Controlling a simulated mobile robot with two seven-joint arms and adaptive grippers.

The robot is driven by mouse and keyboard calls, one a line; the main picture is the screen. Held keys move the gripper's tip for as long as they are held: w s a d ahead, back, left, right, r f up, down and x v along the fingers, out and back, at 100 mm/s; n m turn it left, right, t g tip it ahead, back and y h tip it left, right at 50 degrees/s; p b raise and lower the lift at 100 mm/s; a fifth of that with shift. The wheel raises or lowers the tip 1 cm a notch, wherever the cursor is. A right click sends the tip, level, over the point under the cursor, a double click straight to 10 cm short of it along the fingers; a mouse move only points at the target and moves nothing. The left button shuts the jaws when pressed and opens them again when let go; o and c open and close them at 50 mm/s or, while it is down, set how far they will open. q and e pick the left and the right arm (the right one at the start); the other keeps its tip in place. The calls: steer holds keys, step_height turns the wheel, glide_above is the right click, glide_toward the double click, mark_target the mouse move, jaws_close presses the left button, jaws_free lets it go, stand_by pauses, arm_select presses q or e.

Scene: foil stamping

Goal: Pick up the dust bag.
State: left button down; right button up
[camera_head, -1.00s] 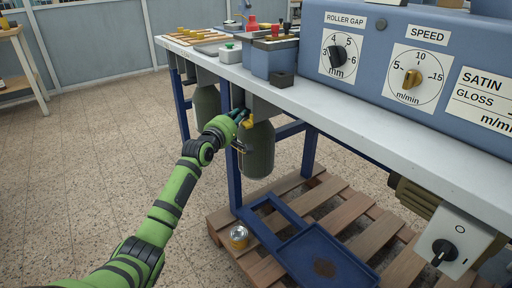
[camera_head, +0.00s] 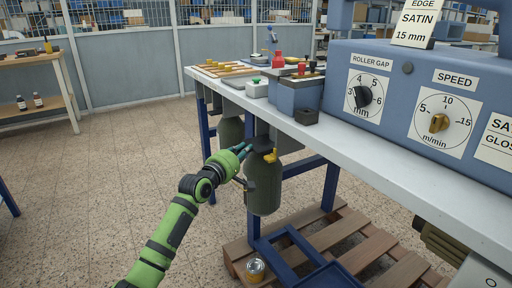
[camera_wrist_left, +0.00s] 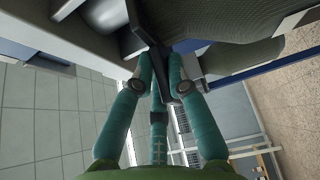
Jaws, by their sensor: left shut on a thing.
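The grey-green dust bag (camera_head: 264,188) hangs upright below the worktable's edge, beside a blue leg. Its top has a dark collar (camera_head: 263,144) and a yellow lever (camera_head: 270,156). My left gripper (camera_head: 246,152) is at the bag's upper left, shut on a dark part at its top. In the left wrist view my fingers (camera_wrist_left: 160,72) close on a dark strip (camera_wrist_left: 138,25), with the bag's woven cloth (camera_wrist_left: 240,22) beside it. Whether the collar still touches the grey outlet (camera_head: 289,141) is hard to tell. My right gripper is not in view.
A second green bag (camera_head: 230,132) hangs farther back under the worktable (camera_head: 360,150). A wooden pallet (camera_head: 340,228) with a blue tray and a tin (camera_head: 255,269) lies below. Blue legs stand close by. The floor (camera_head: 100,190) to the left is clear.

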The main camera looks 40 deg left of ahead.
arm_select(q)
steer(key=s+a, duration=0.4)
steer(key=s, duration=0.6)
steer(key=shift+s+a, duration=0.2)
steer(key=shift+s, duration=0.1)
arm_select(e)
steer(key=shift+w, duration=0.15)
arm_select(q)
steer(key=shift+r, duration=0.1)
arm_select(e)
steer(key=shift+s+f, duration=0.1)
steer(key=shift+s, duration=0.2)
arm_select(q)
steer(key=shift+r+p, duration=0.1)
steer(key=shift+p, duration=0.4)
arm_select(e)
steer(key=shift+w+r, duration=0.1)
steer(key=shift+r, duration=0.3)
